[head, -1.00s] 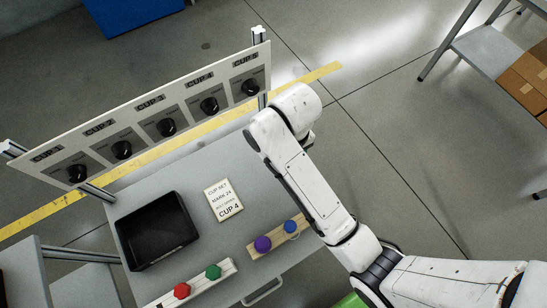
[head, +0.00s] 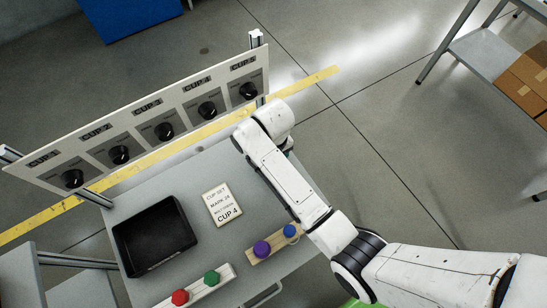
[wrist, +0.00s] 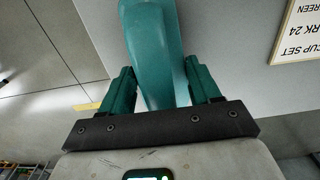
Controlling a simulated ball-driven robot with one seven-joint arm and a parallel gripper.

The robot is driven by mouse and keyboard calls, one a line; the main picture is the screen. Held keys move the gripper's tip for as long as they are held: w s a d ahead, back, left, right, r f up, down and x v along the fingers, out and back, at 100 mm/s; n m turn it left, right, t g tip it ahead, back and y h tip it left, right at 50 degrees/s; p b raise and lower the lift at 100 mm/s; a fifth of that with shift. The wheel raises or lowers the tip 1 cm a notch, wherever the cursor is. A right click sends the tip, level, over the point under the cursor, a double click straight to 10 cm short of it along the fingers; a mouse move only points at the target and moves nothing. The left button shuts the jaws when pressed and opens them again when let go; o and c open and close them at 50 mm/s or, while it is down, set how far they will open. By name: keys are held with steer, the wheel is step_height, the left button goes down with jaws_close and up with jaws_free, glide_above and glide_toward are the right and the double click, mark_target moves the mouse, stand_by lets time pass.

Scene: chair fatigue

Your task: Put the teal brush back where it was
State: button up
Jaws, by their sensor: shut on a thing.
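In the wrist view my gripper (wrist: 160,76) has its two green fingers on either side of a smooth teal object, the teal brush (wrist: 152,38). In the head view my arm's white wrist end is over the right side of the grey table (head: 185,170), near the panel's right end. The gripper and brush are hidden there behind the arm.
A panel (head: 140,118) with several black dials stands along the table's back. On the table are a black tray (head: 187,233), a sign reading CUP 4 (head: 222,205), a strip with red and green knobs (head: 197,288), and a wooden strip with purple and blue knobs (head: 276,243).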

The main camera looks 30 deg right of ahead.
steer(key=o, duration=1)
steer(key=shift+f, duration=0.1)
step_height(320, 180, up, 12)
steer(key=shift+r+p, duration=0.15)
steer(key=shift+p, duration=0.6)
